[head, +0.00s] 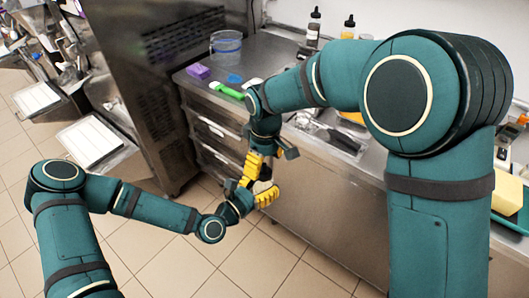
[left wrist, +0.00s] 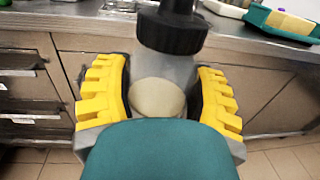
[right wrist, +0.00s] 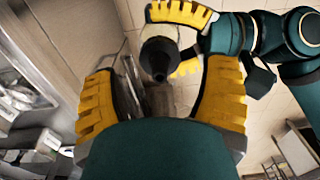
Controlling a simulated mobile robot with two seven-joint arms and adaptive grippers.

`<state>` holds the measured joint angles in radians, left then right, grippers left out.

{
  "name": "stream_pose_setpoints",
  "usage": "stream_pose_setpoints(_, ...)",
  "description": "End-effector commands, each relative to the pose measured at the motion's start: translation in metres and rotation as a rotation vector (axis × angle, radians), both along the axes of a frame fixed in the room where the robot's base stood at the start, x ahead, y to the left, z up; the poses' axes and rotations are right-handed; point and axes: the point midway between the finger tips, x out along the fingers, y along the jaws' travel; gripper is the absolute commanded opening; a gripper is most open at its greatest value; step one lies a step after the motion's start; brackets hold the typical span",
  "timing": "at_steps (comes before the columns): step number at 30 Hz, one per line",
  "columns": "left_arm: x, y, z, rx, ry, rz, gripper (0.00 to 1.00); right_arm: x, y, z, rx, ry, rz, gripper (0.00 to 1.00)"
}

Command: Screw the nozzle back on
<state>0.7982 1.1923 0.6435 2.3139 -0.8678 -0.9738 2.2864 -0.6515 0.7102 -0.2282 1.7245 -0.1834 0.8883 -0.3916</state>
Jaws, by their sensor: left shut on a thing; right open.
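A clear bottle (left wrist: 165,85) with pale cream contents stands roughly upright between the yellow fingers of my left gripper (left wrist: 160,100), which is shut on it. The black nozzle (left wrist: 172,28) is at the bottle's top; its tapered tip (right wrist: 158,60) points toward the right wrist camera. Whether its thread is engaged cannot be seen. My right gripper (right wrist: 160,100) is open and empty, with the nozzle showing between and beyond its spread fingers. In the head view the two grippers are close together in front of the counter, and the bottle is mostly hidden there.
The steel counter (head: 275,55) runs behind the grippers, above drawers. On it are a purple block (head: 198,71), a clear tub (head: 226,46), a green-handled tool (head: 228,91) and capped bottles (head: 313,30). A green tray (head: 510,215) lies at right. Tiled floor is clear below.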

Motion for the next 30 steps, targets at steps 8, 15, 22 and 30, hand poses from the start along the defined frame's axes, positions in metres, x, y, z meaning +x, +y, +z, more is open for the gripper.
stream_pose_setpoints(8,0.0,0.0,0.001,-0.001,-0.001,0.0,0.0,0.0,0.0,-0.03,-0.001,0.001,-0.002,0.74)
stream_pose_setpoints(15,0.0,0.0,0.001,-0.001,-0.001,0.0,0.0,0.0,0.0,-0.035,0.001,-0.001,-0.001,0.74)
stream_pose_setpoints(22,0.0,0.0,0.001,-0.001,-0.001,0.0,0.0,0.0,0.0,-0.034,0.001,-0.001,-0.001,0.47)
stream_pose_setpoints(30,0.0,0.0,0.001,-0.001,-0.001,0.0,0.0,0.0,0.0,-0.034,0.0,-0.001,-0.001,0.0)
